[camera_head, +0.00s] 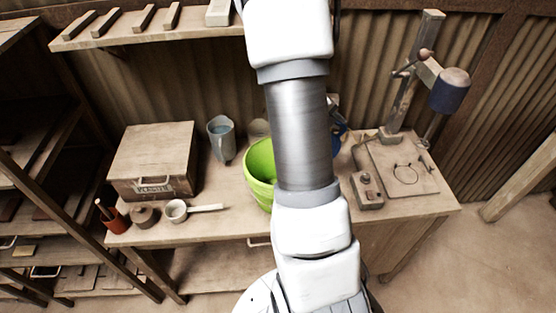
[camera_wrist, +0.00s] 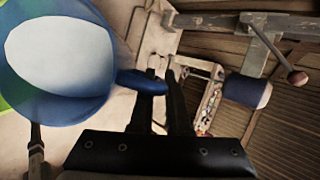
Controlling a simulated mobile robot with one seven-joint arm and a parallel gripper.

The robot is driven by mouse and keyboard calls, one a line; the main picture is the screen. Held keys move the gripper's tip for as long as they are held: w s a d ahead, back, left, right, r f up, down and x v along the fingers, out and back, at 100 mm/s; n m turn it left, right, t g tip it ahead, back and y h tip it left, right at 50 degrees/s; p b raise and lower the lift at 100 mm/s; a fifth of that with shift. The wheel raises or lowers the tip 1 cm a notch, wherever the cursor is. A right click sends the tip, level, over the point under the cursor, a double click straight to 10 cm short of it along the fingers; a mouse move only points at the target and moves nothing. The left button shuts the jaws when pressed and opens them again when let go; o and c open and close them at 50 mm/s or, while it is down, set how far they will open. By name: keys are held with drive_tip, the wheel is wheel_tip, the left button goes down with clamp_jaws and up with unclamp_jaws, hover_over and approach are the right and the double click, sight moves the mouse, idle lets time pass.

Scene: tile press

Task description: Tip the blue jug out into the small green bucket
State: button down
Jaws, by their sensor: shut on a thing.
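The blue jug (camera_wrist: 62,105) fills the left of the wrist view, with its wide pale-blue opening or contents facing the camera. Its blue handle (camera_wrist: 146,82) lies at the dark fingers of my gripper (camera_wrist: 165,75), which is shut on it. In the head view only a bit of the jug (camera_head: 337,126) shows beside my arm. The small green bucket (camera_head: 259,172) stands on the bench, partly hidden by my arm. A strip of green (camera_wrist: 8,98) shows behind the jug in the wrist view. I cannot tell how far the jug is tilted.
A white ladle-like cup (camera_head: 178,210) lies near the front edge. A drill-like stand (camera_head: 398,95) rises at the right, with a small grey box (camera_head: 367,190) in front.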

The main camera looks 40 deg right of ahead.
drive_tip(key=shift+w+a+r+n+g+h+b, duration=0.3)
drive_tip(key=shift+w+a+g+h+b, duration=0.15)
drive_tip(key=shift+a+h+b, duration=0.5)
idle(0.4)
drive_tip(key=shift+w+a+g+h+b, duration=0.25)
drive_tip(key=shift+w+a+h+b, duration=0.55)
drive_tip(key=shift+b, duration=1.1)
drive_tip(key=shift+s+d, duration=0.15)
drive_tip(key=shift+s, duration=0.05)
drive_tip(key=shift+w+a+r+n+h, duration=0.15)
drive_tip(key=shift+a+r+n+h, duration=0.1)
drive_tip(key=shift+a+n, duration=0.05)
drive_tip(key=shift+a+p, duration=0.1)
drive_tip(key=shift+p, duration=0.2)
drive_tip(key=shift+w+a+r+g+h+p, duration=0.15)
drive_tip(key=shift+w+a+r+h+p, duration=0.15)
drive_tip(key=shift+a, duration=0.25)
drive_tip(key=shift+w+a+r+g+h+p, duration=0.2)
drive_tip(key=shift+w+a+h+p, duration=0.2)
drive_tip(key=shift+a, duration=0.15)
drive_tip(key=shift+w+a+r+n+h+p, duration=0.25)
drive_tip(key=shift+a+h+p, duration=0.1)
drive_tip(key=shift+a+h, duration=0.05)
drive_tip(key=shift+w+a+r+n+h+p, duration=0.25)
drive_tip(key=shift+a+h+p, duration=0.1)
drive_tip(key=shift+a+h, duration=0.05)
drive_tip(key=shift+w+a, duration=0.1)
drive_tip(key=shift+a, duration=0.05)
